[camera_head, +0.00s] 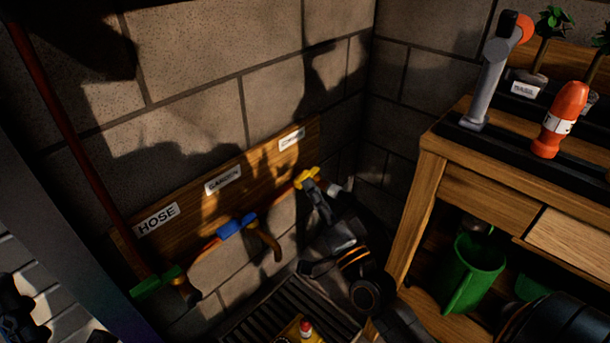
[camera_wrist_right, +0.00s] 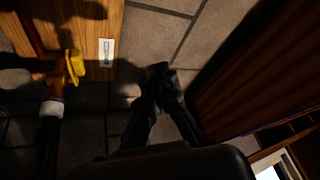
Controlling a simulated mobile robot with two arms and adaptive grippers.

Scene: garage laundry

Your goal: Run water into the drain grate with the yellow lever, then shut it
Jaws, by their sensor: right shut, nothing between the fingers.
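The yellow lever (camera_head: 306,174) sits on a copper-coloured tap at the right end of a wooden board, below a small white label that is hard to read. In the right wrist view the yellow lever (camera_wrist_right: 76,68) is at the left. My right gripper (camera_head: 310,186) is close to the lever in the head view; its fingertips (camera_wrist_right: 160,72) are together and empty, apart from the lever in the wrist view. The drain grate (camera_head: 262,316) is on the floor below, partly hidden by my right arm. I see no water running. A dark shape at the lower left may be my left gripper (camera_head: 14,308).
A blue lever (camera_head: 237,226) under the GARDEN label and a green lever (camera_head: 157,281) under HOSE share the board (camera_head: 190,208). A yellow object with a red top (camera_head: 305,328) is at the grate. A wooden workbench (camera_head: 428,150) stands close on the right.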

